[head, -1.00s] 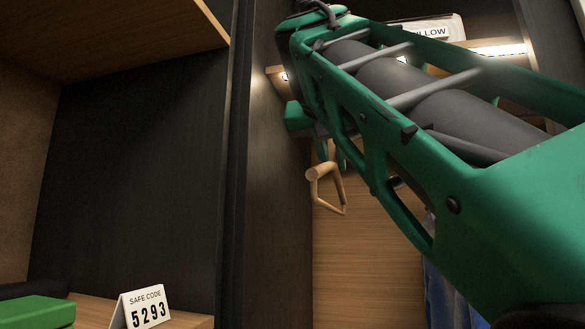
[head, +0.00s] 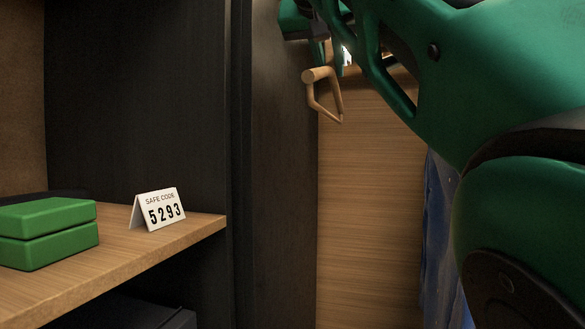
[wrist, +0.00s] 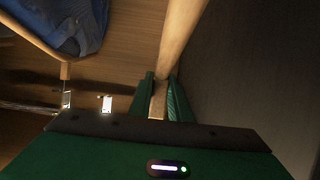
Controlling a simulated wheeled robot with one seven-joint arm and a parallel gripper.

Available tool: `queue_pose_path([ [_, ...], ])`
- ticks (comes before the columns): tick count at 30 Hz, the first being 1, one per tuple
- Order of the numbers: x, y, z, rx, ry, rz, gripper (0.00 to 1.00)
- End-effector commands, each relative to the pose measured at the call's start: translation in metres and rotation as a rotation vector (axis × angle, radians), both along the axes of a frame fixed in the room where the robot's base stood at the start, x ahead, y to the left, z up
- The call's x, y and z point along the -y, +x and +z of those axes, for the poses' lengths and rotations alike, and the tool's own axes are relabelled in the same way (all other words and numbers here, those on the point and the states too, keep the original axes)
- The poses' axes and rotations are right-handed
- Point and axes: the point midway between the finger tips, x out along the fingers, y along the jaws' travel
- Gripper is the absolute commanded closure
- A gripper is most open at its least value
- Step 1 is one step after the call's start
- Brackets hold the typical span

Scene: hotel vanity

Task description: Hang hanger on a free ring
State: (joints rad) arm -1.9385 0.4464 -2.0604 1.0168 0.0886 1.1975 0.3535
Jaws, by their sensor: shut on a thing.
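The light wooden hanger (head: 322,100) hangs below my gripper, in front of the wooden back panel and close to the dark upright panel. My gripper (head: 328,52) is at the top of the head view, partly hidden behind my own arm. In the wrist view the fingers of my gripper (wrist: 161,97) are shut on the hanger (wrist: 181,38), whose wooden bar runs up and away from them.
A blue garment (head: 438,240) hangs at the right and also shows in the wrist view (wrist: 72,24). A dark upright panel (head: 285,170) stands left of the hanger. Left of it, a shelf (head: 130,262) bears a safe-code card (head: 163,210) and green boxes (head: 48,232).

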Motion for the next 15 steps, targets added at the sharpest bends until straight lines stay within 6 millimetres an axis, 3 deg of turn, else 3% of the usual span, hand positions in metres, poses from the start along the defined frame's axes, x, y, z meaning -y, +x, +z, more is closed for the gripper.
queue_pose_path([
  [9, 0.010, 0.019, -0.004, -0.004, 0.005, -0.006, 1.00],
  [11, 0.012, 0.027, -0.011, -0.005, 0.005, -0.009, 1.00],
  [15, 0.016, 0.063, -0.044, -0.009, 0.005, -0.019, 1.00],
])
